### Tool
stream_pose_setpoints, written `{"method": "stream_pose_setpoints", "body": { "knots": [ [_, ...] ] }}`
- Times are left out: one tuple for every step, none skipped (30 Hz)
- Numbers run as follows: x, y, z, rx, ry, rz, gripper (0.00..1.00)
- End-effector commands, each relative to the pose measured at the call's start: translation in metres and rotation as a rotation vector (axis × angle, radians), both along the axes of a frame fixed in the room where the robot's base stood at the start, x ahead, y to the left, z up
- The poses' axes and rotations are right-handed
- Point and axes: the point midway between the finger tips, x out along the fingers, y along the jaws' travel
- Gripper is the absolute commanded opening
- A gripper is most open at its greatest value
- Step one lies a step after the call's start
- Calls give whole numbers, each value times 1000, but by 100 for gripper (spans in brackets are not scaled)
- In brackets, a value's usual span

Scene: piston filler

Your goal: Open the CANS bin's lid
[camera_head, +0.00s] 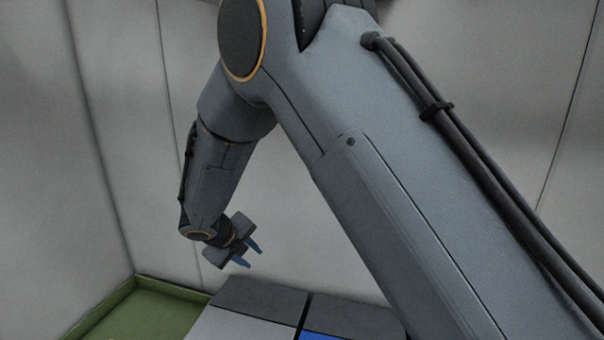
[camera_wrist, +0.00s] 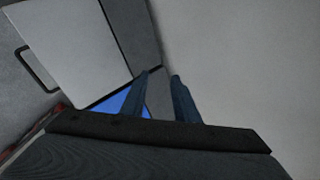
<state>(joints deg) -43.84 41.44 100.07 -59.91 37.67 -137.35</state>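Two bins stand side by side at the bottom of the head view. One has a pale grey top (camera_head: 240,325) with a dark grey rear strip (camera_head: 262,297); the other shows a blue part (camera_head: 318,336), mostly cut off. No label is readable, so I cannot tell which is the CANS bin. In the wrist view a pale lid (camera_wrist: 80,40) lies left of my fingers, with a dark handle (camera_wrist: 38,72) on the grey front beside it. A blue surface (camera_wrist: 118,100) shows near the left finger. My gripper (camera_head: 251,255) is open and empty, above the bins; its fingers (camera_wrist: 160,77) stand apart.
A green open tray or bin (camera_head: 150,310) stands left of the bins. Plain pale walls (camera_head: 110,120) close in behind and at the sides. My arm covers much of the right of the head view, hiding what lies behind it.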

Motion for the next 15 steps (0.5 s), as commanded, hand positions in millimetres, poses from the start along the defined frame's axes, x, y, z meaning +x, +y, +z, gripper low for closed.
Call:
{"method": "stream_pose_setpoints", "body": {
  "knots": [
    [0, -26, 6, 63, 0, -129, 28],
    [-2, -40, 7, 104, 0, -210, 28],
    [-6, -58, 10, 157, -2, -320, 28],
    [-8, -71, 12, 196, -5, -403, 28],
    [-11, -84, 14, 234, -8, -486, 28],
    [-16, -101, 16, 284, -15, -598, 28],
    [-20, -114, 18, 321, -20, -683, 28],
    [-24, -125, 20, 357, -26, -767, 28],
    [-30, -141, 22, 404, -35, -881, 28],
    [-35, -153, 24, 440, -45, -966, 28],
    [-40, -164, 25, 472, -54, -1050, 28],
    [-47, -179, 27, 516, -68, -1166, 28],
    [-52, -189, 29, 548, -80, -1252, 28],
    [-58, -200, 30, 578, -91, -1340, 28],
    [-67, -213, 32, 620, -110, -1457, 28]
  ]
}}
